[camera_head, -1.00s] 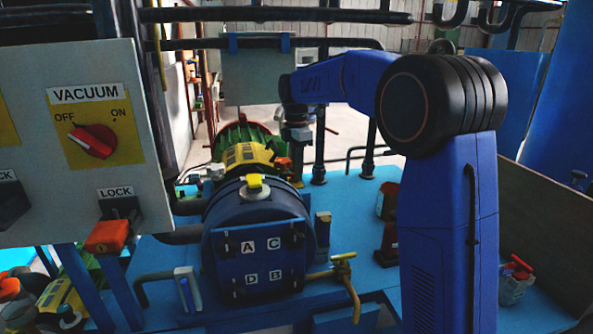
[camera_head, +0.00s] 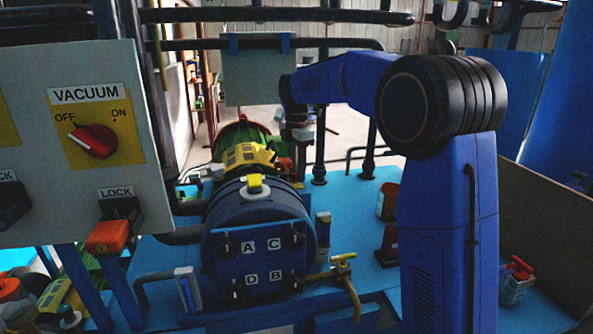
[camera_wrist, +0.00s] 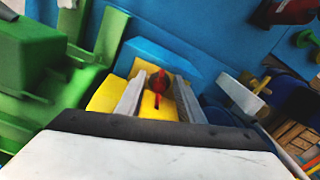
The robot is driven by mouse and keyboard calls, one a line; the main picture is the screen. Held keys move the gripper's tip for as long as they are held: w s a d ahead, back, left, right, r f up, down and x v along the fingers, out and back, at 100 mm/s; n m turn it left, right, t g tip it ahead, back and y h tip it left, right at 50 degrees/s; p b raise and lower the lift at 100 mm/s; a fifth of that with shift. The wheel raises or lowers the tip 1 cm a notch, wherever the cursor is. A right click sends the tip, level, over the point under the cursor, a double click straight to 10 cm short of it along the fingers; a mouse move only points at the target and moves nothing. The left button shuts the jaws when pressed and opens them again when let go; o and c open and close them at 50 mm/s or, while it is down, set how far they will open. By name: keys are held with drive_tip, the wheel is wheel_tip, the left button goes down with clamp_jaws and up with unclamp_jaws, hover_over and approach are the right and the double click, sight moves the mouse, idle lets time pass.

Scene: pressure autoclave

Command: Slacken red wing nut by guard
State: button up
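In the wrist view, the red wing nut (camera_wrist: 159,83) stands at the yellow guard (camera_wrist: 113,92). The two pale fingers of my gripper (camera_wrist: 160,88) are apart, one on each side of the wing nut in the picture. I see gaps beside the nut, and I cannot tell how far beyond it the tips reach. In the head view, the yellow guard (camera_head: 248,156) sits behind the blue round vessel (camera_head: 258,240). The end of my arm is just right of the guard there; its fingers are too small to tell.
A green finned motor (camera_head: 240,133) lies behind the guard; green parts (camera_wrist: 35,65) fill the left of the wrist view. A yellow-handled valve (camera_head: 343,257) is right of the vessel. The grey VACUUM panel (camera_head: 95,215) stands at the left. Dark pipes rise behind.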

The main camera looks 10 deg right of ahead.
drive_tip(key=shift+r, duration=0.1)
wheel_tip(320, 180, up, 17)
idle(0.7)
drive_tip(key=shift+r, duration=0.1)
